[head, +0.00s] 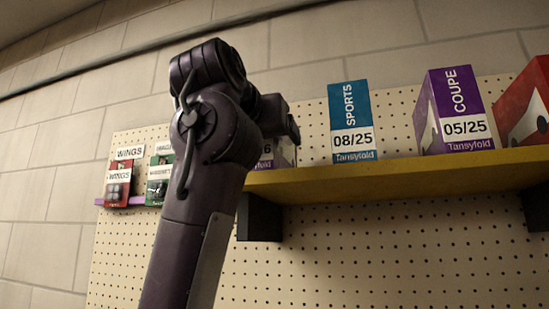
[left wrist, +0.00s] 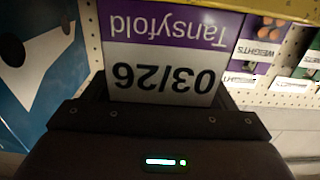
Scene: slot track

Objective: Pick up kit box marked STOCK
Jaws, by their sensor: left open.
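No box with a readable STOCK mark shows in either view. A purple box (head: 286,152) with a white label stands on the yellow shelf (head: 400,176), mostly hidden behind my left arm; only a "6" is readable. In the left wrist view a purple box (left wrist: 200,25) shows upside down, with "Tansyfold" and "03/26" on its front; the top of its face is out of frame. My left gripper (left wrist: 160,98) is open, its dark fingers at either side of the label's lower part. I cannot tell whether they touch the box. My right gripper is not in view.
A blue SPORTS box (head: 349,115), a purple COUPE box (head: 455,115) and a red box (head: 525,105) stand along the shelf to the right. A red WINGS packet (head: 118,185) and a green packet (head: 158,182) hang at left. A pegboard (head: 380,245) backs everything.

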